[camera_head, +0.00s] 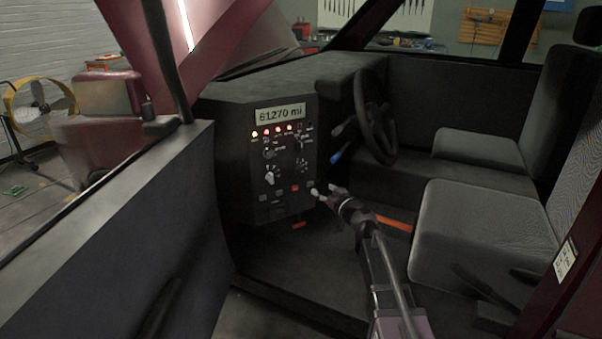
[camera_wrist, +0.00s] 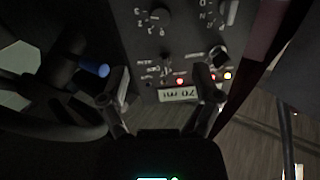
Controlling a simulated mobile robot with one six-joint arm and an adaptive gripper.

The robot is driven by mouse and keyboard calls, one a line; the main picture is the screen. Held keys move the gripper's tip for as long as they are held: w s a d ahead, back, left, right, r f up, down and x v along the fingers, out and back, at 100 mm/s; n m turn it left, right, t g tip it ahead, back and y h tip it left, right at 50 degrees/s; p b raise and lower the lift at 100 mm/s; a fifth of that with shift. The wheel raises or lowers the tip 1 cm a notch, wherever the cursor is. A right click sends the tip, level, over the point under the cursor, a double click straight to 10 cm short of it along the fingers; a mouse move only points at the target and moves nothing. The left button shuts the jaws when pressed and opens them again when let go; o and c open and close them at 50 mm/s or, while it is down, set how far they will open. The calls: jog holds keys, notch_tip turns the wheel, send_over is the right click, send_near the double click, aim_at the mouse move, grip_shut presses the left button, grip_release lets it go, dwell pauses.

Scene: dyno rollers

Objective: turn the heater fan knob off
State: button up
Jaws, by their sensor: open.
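The black dash panel (camera_head: 285,190) carries several knobs under a mileage display. A dark round knob with numbers around it (camera_wrist: 158,15) is at the top of the wrist view and on the panel's right side in the head view (camera_head: 302,168). I cannot read a label naming the heater fan, nor the knob's exact setting. A knob with a pale handle (camera_head: 270,175) is left of it, also at the wrist view's upper right (camera_wrist: 228,12). My gripper (camera_head: 324,192) is open and empty, in front of the panel's lower right. Its spread fingers (camera_wrist: 161,75) show in the wrist view, apart from the knobs.
The steering wheel (camera_head: 376,115) and a blue-tipped stalk (camera_head: 340,153) are close to the panel's right. The seat (camera_head: 470,230) is right of my arm. The grey door (camera_head: 120,230) borders the left. The floor between is open.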

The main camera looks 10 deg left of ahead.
aim_at(301, 171)
jog(key=x, duration=1.3)
jog(key=shift+w+a, duration=0.3)
grip_shut()
